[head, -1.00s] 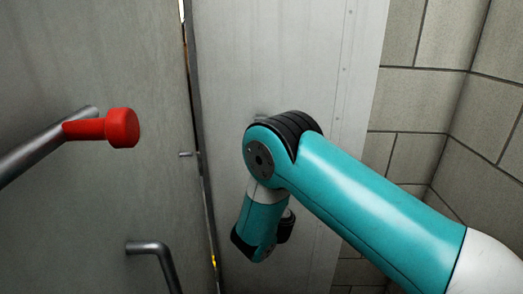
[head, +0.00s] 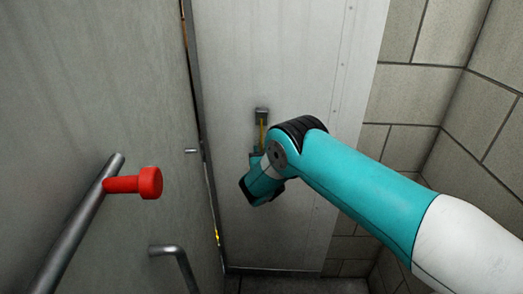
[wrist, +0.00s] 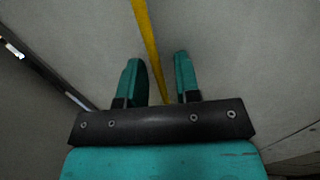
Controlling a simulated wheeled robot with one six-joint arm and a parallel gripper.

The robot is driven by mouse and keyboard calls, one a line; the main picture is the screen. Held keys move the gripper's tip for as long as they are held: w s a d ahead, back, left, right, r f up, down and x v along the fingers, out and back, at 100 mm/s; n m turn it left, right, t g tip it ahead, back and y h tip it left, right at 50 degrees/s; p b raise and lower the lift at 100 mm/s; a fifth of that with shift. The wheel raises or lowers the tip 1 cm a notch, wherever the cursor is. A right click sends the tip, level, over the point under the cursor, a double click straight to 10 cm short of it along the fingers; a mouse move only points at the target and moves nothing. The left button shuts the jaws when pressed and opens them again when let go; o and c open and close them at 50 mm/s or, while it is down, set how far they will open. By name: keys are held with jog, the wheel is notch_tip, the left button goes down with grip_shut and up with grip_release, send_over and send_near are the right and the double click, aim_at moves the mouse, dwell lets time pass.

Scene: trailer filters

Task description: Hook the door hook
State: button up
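A yellow door hook (head: 263,131) hangs down from a dark bracket (head: 262,112) on the pale right panel. In the wrist view the yellow rod (wrist: 145,30) runs down between the two teal fingers of my gripper (wrist: 157,78). The fingers are open, with a gap on each side of the rod. I cannot tell how deep the rod sits between them. In the head view my arm and wrist hide the hook's lower part and most of my gripper. A small metal pin (head: 191,151) sticks out from the grey door (head: 110,80) at the left.
A red knob (head: 135,183) sits on a metal bar (head: 80,230) on the grey door. A bent metal handle (head: 175,252) is below it. A narrow gap separates door and panel. A block wall (head: 430,60) stands close on the right.

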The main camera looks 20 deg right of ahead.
jog(key=shift+w, duration=0.2)
jog(key=shift+c, duration=0.4)
grip_shut()
